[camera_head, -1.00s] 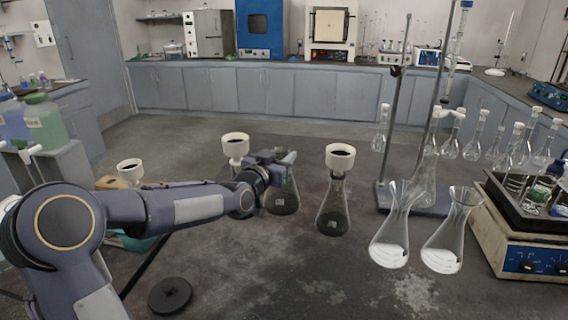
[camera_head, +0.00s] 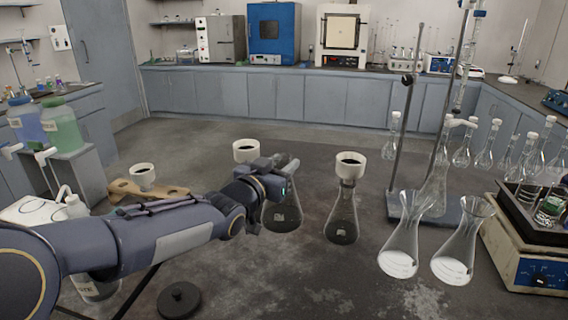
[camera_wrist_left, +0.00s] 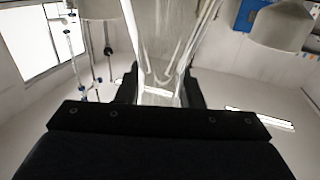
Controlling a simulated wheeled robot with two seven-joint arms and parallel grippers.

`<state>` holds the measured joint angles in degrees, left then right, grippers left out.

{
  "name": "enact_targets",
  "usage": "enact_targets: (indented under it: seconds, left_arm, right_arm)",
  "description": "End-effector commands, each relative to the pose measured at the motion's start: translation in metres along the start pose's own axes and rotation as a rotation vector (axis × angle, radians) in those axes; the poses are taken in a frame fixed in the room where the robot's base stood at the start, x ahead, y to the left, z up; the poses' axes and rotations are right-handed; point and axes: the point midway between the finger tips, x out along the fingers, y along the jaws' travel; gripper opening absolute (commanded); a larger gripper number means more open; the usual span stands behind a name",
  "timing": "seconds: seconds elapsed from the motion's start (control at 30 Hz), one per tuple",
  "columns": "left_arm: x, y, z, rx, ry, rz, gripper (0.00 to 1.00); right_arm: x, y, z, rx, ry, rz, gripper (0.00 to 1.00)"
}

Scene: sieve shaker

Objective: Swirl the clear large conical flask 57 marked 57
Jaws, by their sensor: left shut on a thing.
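My left gripper (camera_head: 284,178) is shut on the neck of a clear conical flask (camera_head: 283,214), whose lower body shows below the gripper in the head view. In the left wrist view the clear glass (camera_wrist_left: 160,60) stands between the two fingers. The flask looks upright. A small label shows near its base, but its number is too small to read. I cannot tell whether the base touches the table. My right gripper is not in view.
A conical flask (camera_head: 341,220) with a white funnel (camera_head: 350,165) stands close on the right. Another white funnel (camera_head: 246,150) is just behind my gripper. Two clear flasks (camera_head: 399,250) (camera_head: 454,255), a stand (camera_head: 396,150) and a boxy device (camera_head: 515,255) are further right. A dark disc (camera_head: 179,300) lies in front.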

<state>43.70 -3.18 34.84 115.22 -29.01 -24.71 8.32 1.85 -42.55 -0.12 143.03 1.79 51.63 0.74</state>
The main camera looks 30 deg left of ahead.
Motion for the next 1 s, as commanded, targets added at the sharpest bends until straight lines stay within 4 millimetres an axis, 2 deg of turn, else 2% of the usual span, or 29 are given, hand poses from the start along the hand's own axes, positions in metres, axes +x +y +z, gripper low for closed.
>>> enact_targets:
  seconds: [0.6,1.0]
  left_arm:
    - [-0.006,0.002,-0.054,0.0,0.004,0.001,0.0]
    - [-0.006,0.002,-0.054,0.0,0.003,0.001,0.0]
  right_arm:
    - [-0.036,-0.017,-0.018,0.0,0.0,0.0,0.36]
    - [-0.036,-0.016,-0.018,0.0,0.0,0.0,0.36]
